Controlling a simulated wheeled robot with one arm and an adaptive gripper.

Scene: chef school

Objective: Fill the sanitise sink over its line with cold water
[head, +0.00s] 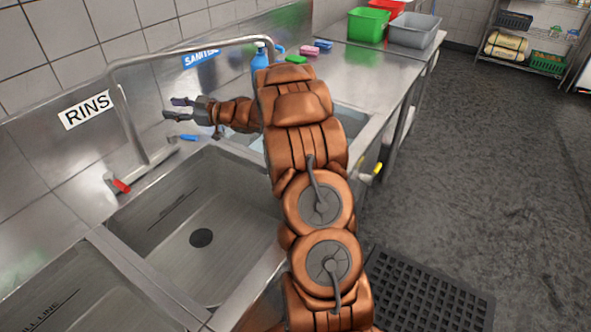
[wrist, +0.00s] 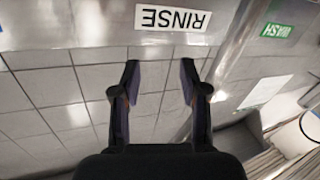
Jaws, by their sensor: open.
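The sanitise sink (head: 352,119) lies behind my arm in the head view. Only parts of its rim and inside show, so its line and water level are hidden. The SANITISE sign (head: 201,57) is on the wall behind. A tall metal tap (head: 187,53) arches from the rinse side towards the sanitise side; its outlet is unclear behind my arm. A red lever (head: 119,184) and a blue lever (head: 188,138) sit at its base. My gripper (head: 176,109) is open and empty, above and behind the blue lever, apart from it. It also shows open in the wrist view (wrist: 158,78).
The rinse sink (head: 222,202) looks empty, with a dark drain. Another sink (head: 50,309) with a fill line is at lower left. A blue bottle (head: 259,61) and sponges (head: 297,59) stand beyond the sanitise sink. A yellow handle (head: 377,169) is on the front edge.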

